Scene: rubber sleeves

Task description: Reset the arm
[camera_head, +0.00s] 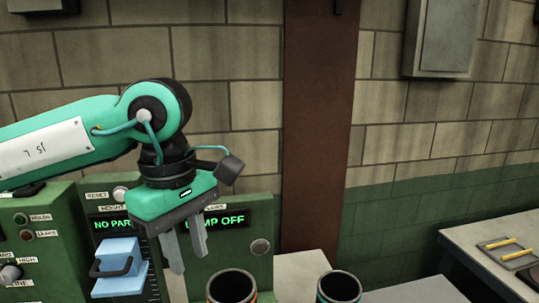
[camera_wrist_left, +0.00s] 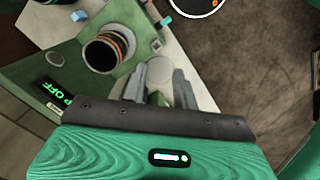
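My left arm comes in from the left, teal with black joints. Its gripper (camera_head: 189,262) points down in front of the green machine panel. The two grey fingers stand apart with a narrow gap and nothing visible between them, so it is open and empty. In the left wrist view the fingers (camera_wrist_left: 150,68) show above the teal gripper body, pointing away over the bench. My right arm and gripper are not in view.
Behind the gripper is a green panel (camera_head: 262,212) with lit text, partly hidden. A blue block with a dark handle (camera_head: 120,268) sits left of the fingers. Two dark round containers, one with orange bands (camera_head: 231,287) and one teal-rimmed (camera_head: 339,286), stand right. A side table (camera_head: 480,245) is far right.

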